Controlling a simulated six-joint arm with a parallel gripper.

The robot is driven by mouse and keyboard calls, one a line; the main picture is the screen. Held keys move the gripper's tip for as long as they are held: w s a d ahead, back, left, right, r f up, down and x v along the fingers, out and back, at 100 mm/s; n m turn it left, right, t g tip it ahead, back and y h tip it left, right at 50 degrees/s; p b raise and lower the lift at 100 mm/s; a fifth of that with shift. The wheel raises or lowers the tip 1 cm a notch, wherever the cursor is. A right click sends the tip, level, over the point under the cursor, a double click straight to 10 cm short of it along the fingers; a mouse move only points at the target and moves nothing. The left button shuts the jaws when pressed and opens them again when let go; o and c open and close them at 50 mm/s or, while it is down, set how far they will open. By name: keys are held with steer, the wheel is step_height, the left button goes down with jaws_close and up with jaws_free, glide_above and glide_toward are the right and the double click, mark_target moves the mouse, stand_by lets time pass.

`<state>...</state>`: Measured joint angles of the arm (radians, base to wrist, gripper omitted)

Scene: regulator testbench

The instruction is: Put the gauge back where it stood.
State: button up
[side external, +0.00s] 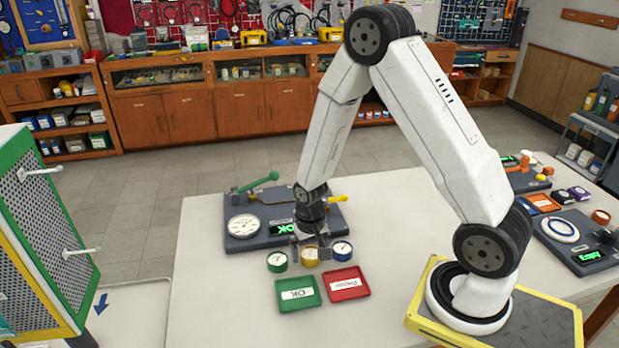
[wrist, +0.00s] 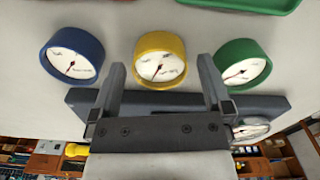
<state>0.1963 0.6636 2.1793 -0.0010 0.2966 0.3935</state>
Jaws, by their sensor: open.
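Three round gauges stand in a row on the white table: a green gauge (side external: 277,262), a yellow gauge (side external: 310,261) and a blue gauge (side external: 342,251). In the wrist view the blue gauge (wrist: 72,57) is left, the yellow gauge (wrist: 160,60) in the middle and the green gauge (wrist: 243,66) right. My gripper (side external: 311,248) is low over the yellow gauge. In the wrist view my gripper (wrist: 162,66) is open, with one finger on each side of the yellow gauge and visible gaps; I cannot tell the depth. The dark test bench (side external: 236,243) has a large dial and a green OK display.
A green tray labelled OK (side external: 283,303) and a red labelled tray (side external: 360,289) lie in front of the gauges. A green lever (side external: 262,181) rises behind the bench. A second bench (side external: 577,255) stands far right. The table's left front is clear.

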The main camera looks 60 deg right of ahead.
mark_target(310, 253)
steer(key=shift+r, duration=0.1)
step_height(310, 253, up, 12)
stand_by(0.9)
stand_by(0.5)
steer(key=s+a+r+n+t, duration=0.1)
steer(key=s+a+n+t, duration=0.1)
steer(key=s+a+n, duration=0.4)
steer(key=shift+a+r+n+t, duration=0.3)
steer(key=shift+a+n, duration=0.1)
steer(key=shift+w, duration=0.1)
stand_by(0.9)
